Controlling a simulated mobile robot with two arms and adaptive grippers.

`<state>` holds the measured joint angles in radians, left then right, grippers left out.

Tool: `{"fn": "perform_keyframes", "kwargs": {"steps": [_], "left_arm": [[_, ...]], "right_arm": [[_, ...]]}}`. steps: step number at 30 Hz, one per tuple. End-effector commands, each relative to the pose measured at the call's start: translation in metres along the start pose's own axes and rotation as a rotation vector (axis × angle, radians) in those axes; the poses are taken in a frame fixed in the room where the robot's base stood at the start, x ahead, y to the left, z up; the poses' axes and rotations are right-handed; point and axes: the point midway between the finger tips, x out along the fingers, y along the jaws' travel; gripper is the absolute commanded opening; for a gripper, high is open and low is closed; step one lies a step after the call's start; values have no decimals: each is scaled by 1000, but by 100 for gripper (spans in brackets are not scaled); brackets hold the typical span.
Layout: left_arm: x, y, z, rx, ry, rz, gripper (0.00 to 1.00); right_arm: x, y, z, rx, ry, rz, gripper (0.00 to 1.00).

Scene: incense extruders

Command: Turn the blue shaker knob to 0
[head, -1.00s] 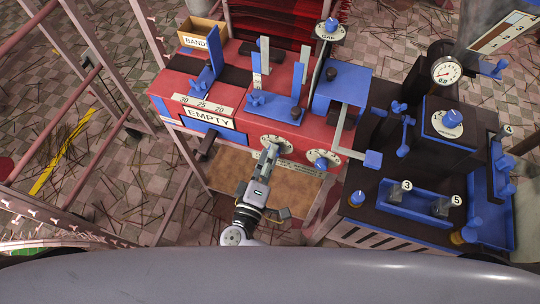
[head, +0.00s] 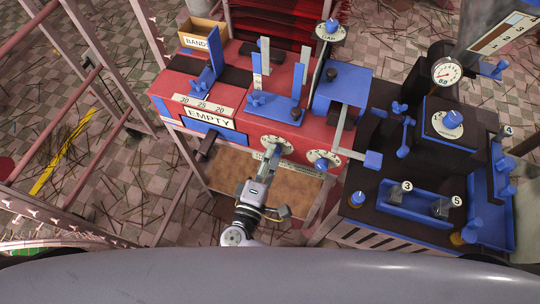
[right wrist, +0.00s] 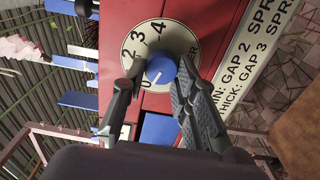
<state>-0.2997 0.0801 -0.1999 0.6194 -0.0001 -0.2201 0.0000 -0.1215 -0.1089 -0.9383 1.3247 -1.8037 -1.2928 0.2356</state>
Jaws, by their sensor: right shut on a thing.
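The blue shaker knob (right wrist: 161,70) sits on a round white dial (right wrist: 184,36) on the front of the red machine. In the right wrist view the dial shows 0, 2, 3 and 4, with part of it hidden by a finger. A white mark on the knob points to the lower left, towards the 0. My right gripper (right wrist: 160,88) has a finger on each side of the knob and is shut on it. In the head view my right gripper (head: 271,154) covers much of this dial (head: 286,142). My left gripper is not in view.
A second blue knob on a white dial (head: 322,161) is close to the right of my right gripper. A blue lever end (head: 373,159) sticks out farther right. The red machine (head: 230,120) carries an EMPTY sign (head: 208,117). A dark machine (head: 395,218) with blue parts stands at the right.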

Motion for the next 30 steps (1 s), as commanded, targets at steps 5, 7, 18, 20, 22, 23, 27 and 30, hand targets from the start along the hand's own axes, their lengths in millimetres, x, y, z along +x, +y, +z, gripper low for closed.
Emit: {"fn": "perform_keyframes", "kwargs": {"steps": [5,7,18,20,22,23,27,30], "left_arm": [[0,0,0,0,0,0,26],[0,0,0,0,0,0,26],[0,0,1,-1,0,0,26],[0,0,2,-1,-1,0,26],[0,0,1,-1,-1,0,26],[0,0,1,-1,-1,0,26],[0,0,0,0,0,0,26],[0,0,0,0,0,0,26]], "right_arm": [[0,0,-1,1,2,0,36],[0,0,-1,1,1,0,41],[0,0,0,1,1,0,47],[-3,0,0,1,1,-1,47],[-8,-1,0,1,1,-2,47],[-12,-1,0,0,2,-3,47],[-39,-1,0,1,2,-5,47],[-61,-1,0,1,2,-4,47]]}}
